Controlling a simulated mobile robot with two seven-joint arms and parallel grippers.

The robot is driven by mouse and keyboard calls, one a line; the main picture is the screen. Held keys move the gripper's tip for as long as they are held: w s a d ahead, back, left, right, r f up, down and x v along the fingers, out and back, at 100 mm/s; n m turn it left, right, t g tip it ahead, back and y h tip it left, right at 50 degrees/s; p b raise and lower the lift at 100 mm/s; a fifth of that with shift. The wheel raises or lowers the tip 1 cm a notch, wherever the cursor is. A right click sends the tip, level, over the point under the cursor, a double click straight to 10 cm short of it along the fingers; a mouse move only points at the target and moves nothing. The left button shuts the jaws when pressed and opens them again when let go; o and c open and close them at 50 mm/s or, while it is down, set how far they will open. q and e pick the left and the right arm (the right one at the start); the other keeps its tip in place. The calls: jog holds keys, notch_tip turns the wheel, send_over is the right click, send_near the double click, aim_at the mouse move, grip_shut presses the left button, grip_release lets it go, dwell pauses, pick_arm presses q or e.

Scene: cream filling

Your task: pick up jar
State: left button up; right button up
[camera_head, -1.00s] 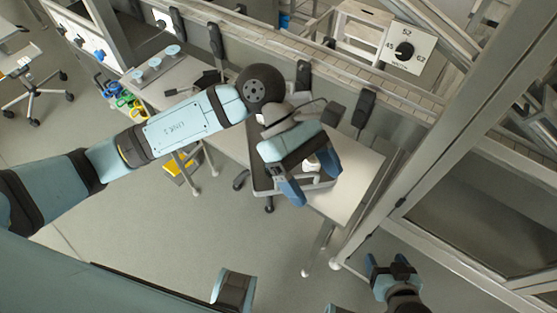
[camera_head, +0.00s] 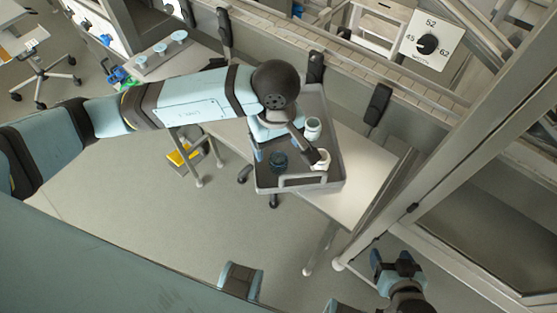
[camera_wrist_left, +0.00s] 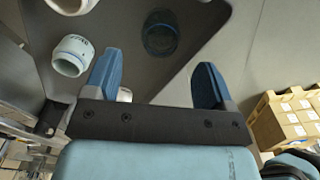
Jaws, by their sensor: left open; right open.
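A dark blue see-through jar (camera_head: 279,161) stands on a grey tray (camera_head: 262,181). Two pale jars are on the tray's right side: a white-and-teal jar (camera_head: 313,128) and a white jar (camera_head: 322,160). My left gripper (camera_wrist_left: 155,75) is open and empty over the tray. In the left wrist view the dark jar (camera_wrist_left: 159,36) lies ahead, between the lines of the two blue fingers and apart from them. A pale jar (camera_wrist_left: 73,56) is left of the left finger. In the head view my left wrist partly hides the gripper. My right gripper (camera_head: 392,261) is open and empty at the lower right.
The tray rests at a white table (camera_head: 365,170) below a conveyor rail. A metal frame post (camera_head: 440,130) stands to the right. A dial panel (camera_head: 430,43) is at the back. Cardboard boxes (camera_wrist_left: 290,120) show in the left wrist view. Open floor lies in front.

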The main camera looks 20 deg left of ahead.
aim_at(278, 160)
pick_arm(q)
jog(key=f, duration=0.5)
jog(key=shift+s+d+f, duration=0.1)
jog(key=shift+s+d, duration=0.15)
jog(key=shift+d, duration=0.05)
jog(key=c, duration=1)
